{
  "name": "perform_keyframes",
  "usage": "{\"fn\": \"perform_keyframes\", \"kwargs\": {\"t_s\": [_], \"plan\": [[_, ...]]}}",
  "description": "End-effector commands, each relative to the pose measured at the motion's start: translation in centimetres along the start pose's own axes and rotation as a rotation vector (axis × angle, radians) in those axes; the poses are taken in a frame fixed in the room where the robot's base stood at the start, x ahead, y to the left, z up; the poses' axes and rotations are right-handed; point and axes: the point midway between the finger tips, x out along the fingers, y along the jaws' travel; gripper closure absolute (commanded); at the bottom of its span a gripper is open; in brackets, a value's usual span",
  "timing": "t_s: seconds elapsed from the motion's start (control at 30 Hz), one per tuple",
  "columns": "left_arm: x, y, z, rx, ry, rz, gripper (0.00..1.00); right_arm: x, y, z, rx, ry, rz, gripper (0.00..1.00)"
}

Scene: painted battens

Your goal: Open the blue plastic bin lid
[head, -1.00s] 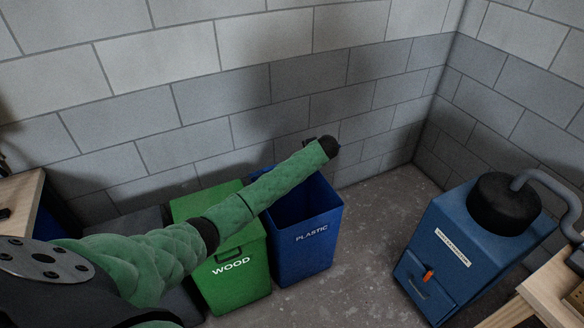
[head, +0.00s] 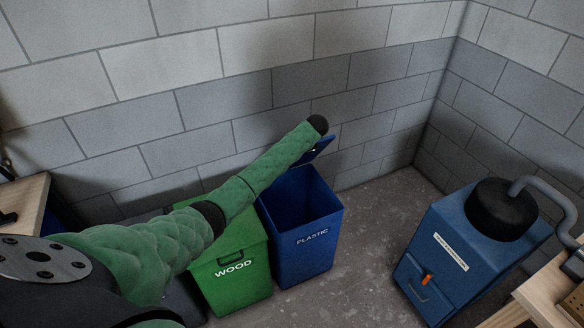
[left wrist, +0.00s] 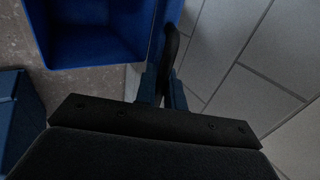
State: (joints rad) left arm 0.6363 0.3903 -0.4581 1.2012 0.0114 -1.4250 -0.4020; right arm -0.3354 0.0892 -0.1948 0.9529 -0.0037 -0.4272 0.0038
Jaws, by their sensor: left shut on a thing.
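The blue bin (head: 305,240), labelled PLASTIC, stands on the floor against the wall, and its dark inside shows from above. Its blue lid (head: 319,149) is raised and tilted up at the back of the bin, partly hidden by my left arm. My left gripper (left wrist: 161,90) is shut on the lid's dark handle (left wrist: 173,45), seen in the left wrist view beside the bin's open mouth. In the head view the left fingers are hidden behind the dark wrist end. My right gripper is not in view.
A green WOOD bin (head: 233,272) stands just left of the blue bin, under my left arm. A blue machine (head: 446,252) with a black top and grey hose stands at right. Bare floor (head: 368,235) lies between. Wooden worktops show at both sides.

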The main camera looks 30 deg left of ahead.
Motion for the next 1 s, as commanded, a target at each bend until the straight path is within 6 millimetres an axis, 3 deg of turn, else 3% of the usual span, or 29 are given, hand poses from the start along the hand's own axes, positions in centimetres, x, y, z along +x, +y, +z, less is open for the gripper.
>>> {"fn": "perform_keyframes", "kwargs": {"t_s": [0.33,1.0], "plan": [[0.0,-0.5,0.0,-0.001,0.000,0.006,1.00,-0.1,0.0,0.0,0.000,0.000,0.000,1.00],[1.0,-6.8,0.0,-0.002,-0.001,0.117,1.00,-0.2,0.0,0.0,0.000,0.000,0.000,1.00]]}}
